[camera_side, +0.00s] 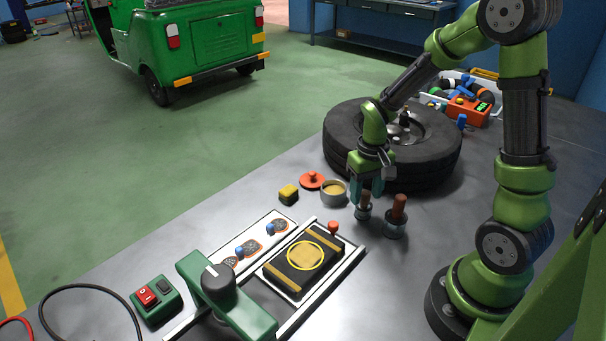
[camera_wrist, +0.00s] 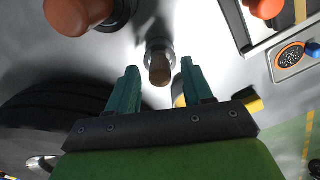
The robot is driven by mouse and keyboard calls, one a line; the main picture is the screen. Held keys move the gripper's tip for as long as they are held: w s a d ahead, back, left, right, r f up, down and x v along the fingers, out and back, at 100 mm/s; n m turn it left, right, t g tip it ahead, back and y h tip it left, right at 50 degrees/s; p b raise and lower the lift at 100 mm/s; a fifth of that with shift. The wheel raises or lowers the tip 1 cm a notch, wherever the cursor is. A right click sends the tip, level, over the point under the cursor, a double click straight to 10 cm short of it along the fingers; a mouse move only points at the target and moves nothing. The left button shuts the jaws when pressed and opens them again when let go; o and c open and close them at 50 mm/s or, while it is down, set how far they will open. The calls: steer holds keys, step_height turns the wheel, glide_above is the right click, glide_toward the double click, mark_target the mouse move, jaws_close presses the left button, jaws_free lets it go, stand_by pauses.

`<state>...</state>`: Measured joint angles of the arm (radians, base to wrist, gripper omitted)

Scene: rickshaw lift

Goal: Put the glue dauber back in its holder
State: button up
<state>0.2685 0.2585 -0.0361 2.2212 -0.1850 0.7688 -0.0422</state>
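A small brown-handled tool stands upright in a metal cup (camera_side: 363,212), directly under my gripper (camera_side: 366,192). In the wrist view its dark brown handle (camera_wrist: 159,70) is between my two teal fingertips (camera_wrist: 158,74), with a gap on each side. My gripper is open and pointing down. To the right stands a larger reddish-brown handle (camera_side: 399,207) in a dark metal base (camera_side: 395,231); it also shows at the wrist view's upper left (camera_wrist: 76,12). I cannot tell for certain which is the glue dauber. My fingers partly hide the smaller handle in the side view.
An open tin (camera_side: 334,194), a red lid (camera_side: 312,180) and a yellow block (camera_side: 288,194) lie to the left. A framed patch station (camera_side: 290,284) with a red knob (camera_side: 333,228) is in front.

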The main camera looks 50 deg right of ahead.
mark_target(366, 193)
step_height(366, 193, up, 13)
steer(key=s+a+r+t+y, duration=0.1)
steer(key=s+a+r+t, duration=0.2)
steer(key=a, duration=0.3)
steer(key=s+a+r+n+t+y, duration=0.1)
steer(key=s+a+r+t, duration=0.2)
steer(key=a, duration=0.3)
steer(key=shift+s+a+r+t, duration=0.2)
steer(key=shift+s+a+t, duration=0.2)
steer(key=shift+t, duration=0.2)
